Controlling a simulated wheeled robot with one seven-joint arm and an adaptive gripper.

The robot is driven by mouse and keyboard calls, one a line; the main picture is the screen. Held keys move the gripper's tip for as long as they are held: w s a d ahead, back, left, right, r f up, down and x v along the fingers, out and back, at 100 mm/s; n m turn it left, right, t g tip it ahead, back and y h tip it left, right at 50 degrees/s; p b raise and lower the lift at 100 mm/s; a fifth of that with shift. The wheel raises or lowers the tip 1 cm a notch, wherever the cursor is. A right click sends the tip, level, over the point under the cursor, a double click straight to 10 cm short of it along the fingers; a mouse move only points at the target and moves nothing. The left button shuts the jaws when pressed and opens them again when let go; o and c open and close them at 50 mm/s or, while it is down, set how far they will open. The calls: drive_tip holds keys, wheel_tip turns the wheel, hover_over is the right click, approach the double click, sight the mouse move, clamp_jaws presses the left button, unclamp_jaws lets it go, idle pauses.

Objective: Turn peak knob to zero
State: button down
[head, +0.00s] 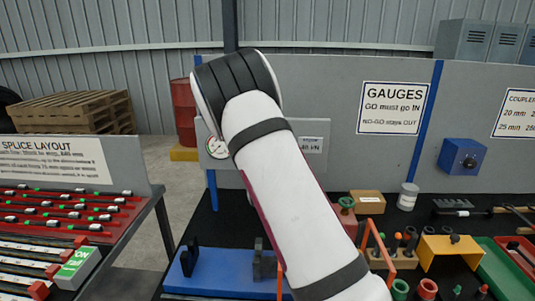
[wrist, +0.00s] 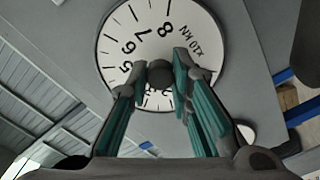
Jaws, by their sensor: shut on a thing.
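The white gauge dial (wrist: 120,45) fills the upper middle of the wrist view, with black numerals such as 5, 6, 7, 8 and a "X10 KN" marking. The dark round peak knob (wrist: 160,74) stands at the dial's middle. My gripper (wrist: 161,70) has its teal-padded fingers on either side of the knob, shut on it. The fingers hide the lower dial, and I cannot make out the pointer there. In the head view the dial (head: 217,147) shows only partly beside my arm, which hides the gripper and knob.
The dial sits on a grey panel (head: 316,129) above a dark bench. A blue fixture (head: 205,272) stands below on the bench. A cardboard box (head: 368,202), a white jar (head: 407,196) and an orange frame (head: 388,262) are to the right. A red rack (head: 70,212) is at left.

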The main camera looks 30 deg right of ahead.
drive_tip(key=shift+f+n, duration=0.15)
drive_tip(key=shift+n, duration=3.45)
drive_tip(key=shift+s+d, duration=0.1)
drive_tip(key=c, duration=1.4)
unclamp_jaws()
drive_tip(key=shift+c, duration=0.2)
drive_tip(key=v, duration=1.2)
